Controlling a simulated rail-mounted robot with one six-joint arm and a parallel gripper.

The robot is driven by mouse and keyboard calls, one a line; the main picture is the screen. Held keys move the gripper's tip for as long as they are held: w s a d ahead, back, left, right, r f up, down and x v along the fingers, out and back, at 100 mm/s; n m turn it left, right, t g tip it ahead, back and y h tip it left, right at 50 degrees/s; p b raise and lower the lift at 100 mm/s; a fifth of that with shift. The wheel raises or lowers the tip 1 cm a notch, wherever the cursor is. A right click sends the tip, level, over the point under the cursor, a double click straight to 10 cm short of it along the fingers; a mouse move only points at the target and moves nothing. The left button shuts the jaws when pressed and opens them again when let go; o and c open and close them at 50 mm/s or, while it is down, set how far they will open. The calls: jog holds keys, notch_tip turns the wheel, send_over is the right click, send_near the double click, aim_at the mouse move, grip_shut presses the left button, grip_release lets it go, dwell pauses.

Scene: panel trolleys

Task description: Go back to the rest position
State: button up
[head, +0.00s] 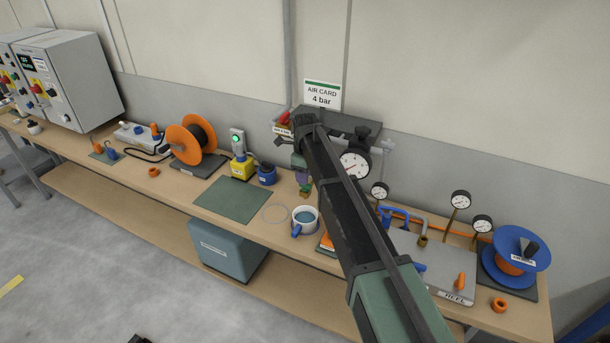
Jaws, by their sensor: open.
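My arm reaches in from the lower right, across the bench toward the wall. My gripper (288,148) is at its far end, above the back part of the bench near the sign reading "AIR CARD 4 bar" (322,95). It is open, and I see nothing held in it. The arm hides much of the gripper and part of the bench below it. A small purple piece (299,163) and a small green and orange piece (305,190) show just beneath the gripper.
The wooden bench (190,196) carries an orange reel (191,139), a yellow box (242,167), a mug (305,219), gauges (459,199) and a blue reel (515,256). A large dial (354,164) stands close beside my arm. The green mat (232,200) is bare.

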notch_tip(320, 180, up, 3)
jog(key=shift+r+p, duration=0.2)
jog(key=shift+p, duration=0.65)
jog(key=shift+f, duration=0.3)
jog(key=n, duration=0.4)
jog(key=shift+s, duration=0.2)
jog(key=s+d+f+n+b, duration=0.2)
jog(key=s+d+n, duration=0.4)
jog(key=s, duration=0.4)
jog(key=s+d+f+n+b, duration=0.2)
jog(key=s+d+n, duration=0.4)
jog(key=s, duration=0.4)
jog(key=s+d+f+n+b, duration=0.2)
jog(key=s+d+n, duration=0.4)
jog(key=s, duration=0.5)
jog(key=shift+d+f+n+b, duration=0.3)
jog(key=shift+f+b, duration=0.1)
jog(key=shift+b, duration=0.25)
